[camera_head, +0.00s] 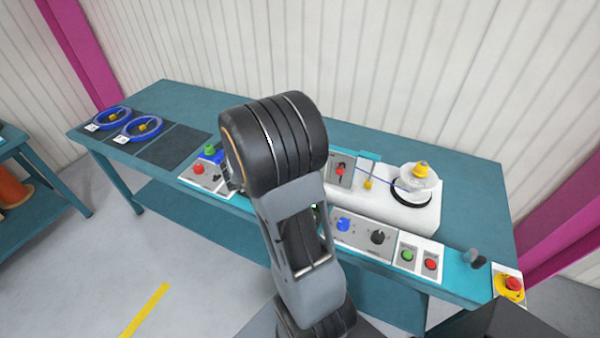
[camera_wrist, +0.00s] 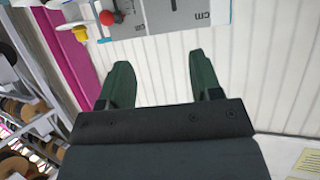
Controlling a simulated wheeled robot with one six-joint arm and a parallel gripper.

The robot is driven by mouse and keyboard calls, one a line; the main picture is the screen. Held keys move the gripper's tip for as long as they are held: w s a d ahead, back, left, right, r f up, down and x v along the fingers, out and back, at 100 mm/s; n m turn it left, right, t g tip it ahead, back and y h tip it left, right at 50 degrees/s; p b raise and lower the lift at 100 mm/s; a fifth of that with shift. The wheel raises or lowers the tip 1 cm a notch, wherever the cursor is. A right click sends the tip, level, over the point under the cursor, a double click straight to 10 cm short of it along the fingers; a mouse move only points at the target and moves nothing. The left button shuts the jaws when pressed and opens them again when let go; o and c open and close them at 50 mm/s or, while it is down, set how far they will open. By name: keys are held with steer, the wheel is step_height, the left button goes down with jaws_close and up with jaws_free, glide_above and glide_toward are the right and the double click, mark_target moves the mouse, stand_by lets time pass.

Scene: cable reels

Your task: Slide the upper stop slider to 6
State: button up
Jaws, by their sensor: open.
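In the wrist view, a grey panel (camera_wrist: 180,14) with a dark scale line and "cm" lettering is cut off by the top edge. A round red knob (camera_wrist: 107,18) shows at its left end; I cannot tell for sure whether it is the upper stop slider. No scale number is readable. My gripper (camera_wrist: 160,58) has two dark green fingers, spread apart with nothing between them. The panel lies beyond the fingertips, apart from them. In the head view, a red knob (camera_head: 340,171) stands on a small grey plate right of my arm, which hides my gripper.
The teal bench (camera_head: 470,190) carries a white machine (camera_head: 385,211) with a reel on top, a blue knob (camera_head: 343,224), green and red buttons, and an emergency stop (camera_head: 513,284) at the right corner. Two blue cable coils (camera_head: 138,128) lie at the left. A ribbed wall stands behind.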

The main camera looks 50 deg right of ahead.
mark_target(337, 171)
steer(key=s+d+f+g, duration=0.1)
steer(key=s+d+f, duration=0.1)
steer(key=s+d, duration=0.1)
steer(key=s+d+f+m+g, duration=0.1)
steer(key=s+d+f+g, duration=0.1)
steer(key=d, duration=0.3)
steer(key=s+d+f+g+p, duration=0.1)
steer(key=s+d+f, duration=0.1)
steer(key=s+d, duration=0.2)
steer(key=shift+s+d+f+m, duration=0.15)
steer(key=shift+d+f+m, duration=0.2)
steer(key=shift+m, duration=0.05)
steer(key=shift+c, duration=0.4)
steer(key=c, duration=0.9)
steer(key=shift+o, duration=1.4)
steer(key=shift+c, duration=1.2)
